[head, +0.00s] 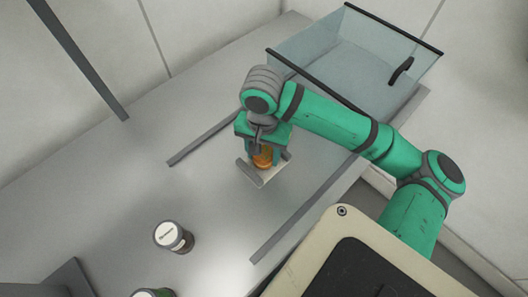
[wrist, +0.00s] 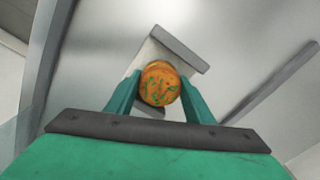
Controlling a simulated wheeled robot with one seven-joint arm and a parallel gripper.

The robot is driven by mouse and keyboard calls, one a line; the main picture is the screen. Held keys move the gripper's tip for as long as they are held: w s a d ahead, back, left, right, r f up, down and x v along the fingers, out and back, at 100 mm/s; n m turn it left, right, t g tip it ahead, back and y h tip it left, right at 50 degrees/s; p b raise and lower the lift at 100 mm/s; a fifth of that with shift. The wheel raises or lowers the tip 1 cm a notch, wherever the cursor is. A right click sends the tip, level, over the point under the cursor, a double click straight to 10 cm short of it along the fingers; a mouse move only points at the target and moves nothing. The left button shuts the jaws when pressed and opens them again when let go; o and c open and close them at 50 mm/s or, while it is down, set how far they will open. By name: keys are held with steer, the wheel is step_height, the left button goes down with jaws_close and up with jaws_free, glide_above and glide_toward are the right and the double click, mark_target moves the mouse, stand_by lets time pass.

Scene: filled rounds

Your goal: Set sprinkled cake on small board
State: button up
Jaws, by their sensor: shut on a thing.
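The sprinkled cake (wrist: 159,84) is a small round orange-brown cake with green sprinkles. My gripper (wrist: 160,92) is shut on it, with one green finger on each side. In the head view the cake (head: 263,157) shows below my gripper (head: 265,155). I cannot tell whether the cake touches the board.
A glass-walled case (head: 350,60) with a black handle stands at the back right. A dark jar with a white lid (head: 172,236) stands at the front left, with another jar (head: 153,293) at the bottom edge. Grey rails (head: 205,143) cross the counter.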

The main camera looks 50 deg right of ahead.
mark_target(263, 153)
steer(key=shift+f, duration=0.1)
steer(key=o, duration=0.3)
steer(key=shift+s, duration=0.1)
steer(key=o, duration=0.4)
steer(key=shift+d, duration=0.1)
step_height(263, 153, up, 12)
stand_by(0.3)
stand_by(0.3)
